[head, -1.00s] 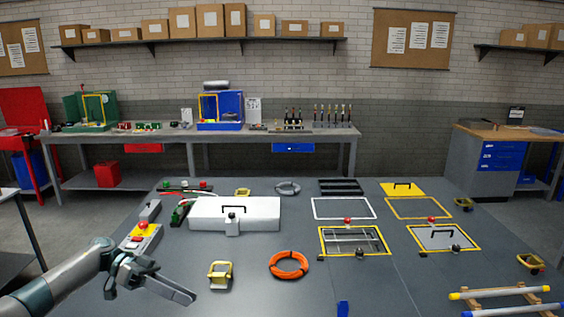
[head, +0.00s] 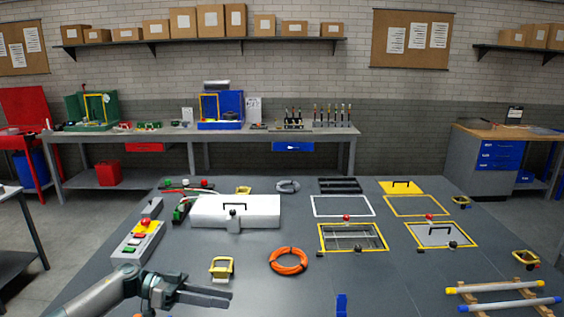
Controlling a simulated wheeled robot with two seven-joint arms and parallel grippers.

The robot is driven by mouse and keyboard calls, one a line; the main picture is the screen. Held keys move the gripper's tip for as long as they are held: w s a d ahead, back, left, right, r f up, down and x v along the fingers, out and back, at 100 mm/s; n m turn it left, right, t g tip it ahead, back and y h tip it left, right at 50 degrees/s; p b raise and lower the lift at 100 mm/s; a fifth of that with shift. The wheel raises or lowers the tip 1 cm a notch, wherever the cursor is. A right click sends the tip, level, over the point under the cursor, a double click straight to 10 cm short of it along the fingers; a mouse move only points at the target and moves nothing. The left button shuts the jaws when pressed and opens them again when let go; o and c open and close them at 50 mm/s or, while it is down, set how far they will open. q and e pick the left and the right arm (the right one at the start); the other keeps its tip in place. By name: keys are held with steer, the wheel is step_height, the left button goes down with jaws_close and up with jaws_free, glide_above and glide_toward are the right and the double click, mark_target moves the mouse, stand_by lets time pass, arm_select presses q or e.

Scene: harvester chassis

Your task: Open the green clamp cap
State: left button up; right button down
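A small green clamp-like part (head: 181,209) with dark pieces stands just left of the white box on the chassis deck. It is small in the head view, and I cannot tell whether its cap is open or shut. Red and white cables (head: 178,192) run close behind it. My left gripper (head: 228,296) is low in the head view, nearer to me than the green part and well apart from it. Its fingers look close together and seem to hold nothing, but the gap is unclear. My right gripper is not in view.
A white box (head: 262,210) with a black handle is right of the green part. A button panel (head: 139,240) stands to the left. A yellow bracket (head: 221,268) and an orange hose ring (head: 288,261) lie near my gripper. Yellow-framed hatches (head: 353,237) are at right.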

arm_select(q)
steer(key=d+f+n+t, duration=0.2)
steer(key=d+n+t, duration=0.4)
steer(key=d+t, duration=0.55)
steer(key=s+a+f+n+t+y, duration=0.2)
steer(key=s+a+f+n+y, duration=0.6)
steer(key=s+a+f+y, duration=0.5)
steer(key=s+a+f+m+g+y, duration=0.1)
steer(key=s+a+f+g, duration=0.15)
steer(key=s, duration=0.65)
steer(key=s+a+f+g+y, duration=0.15)
steer(key=s+g, duration=0.25)
steer(key=s, duration=0.6)
steer(key=s+a+f+m+g+y, duration=0.1)
steer(key=s+f+g, duration=0.2)
steer(key=s, duration=0.6)
step_height(320, 180, down, 32)
steer(key=b, duration=0.6)
steer(key=s+a+f+g+b, duration=0.1)
steer(key=s+f+b, duration=0.1)
steer(key=s+f, duration=0.7)
steer(key=s+a+f+g+b, duration=0.1)
steer(key=s+a+f+b, duration=0.1)
steer(key=s+f, duration=0.8)
step_height(320, 180, down, 6)
steer(key=shift+r+b, duration=0.15)
steer(key=shift+b, duration=0.35)
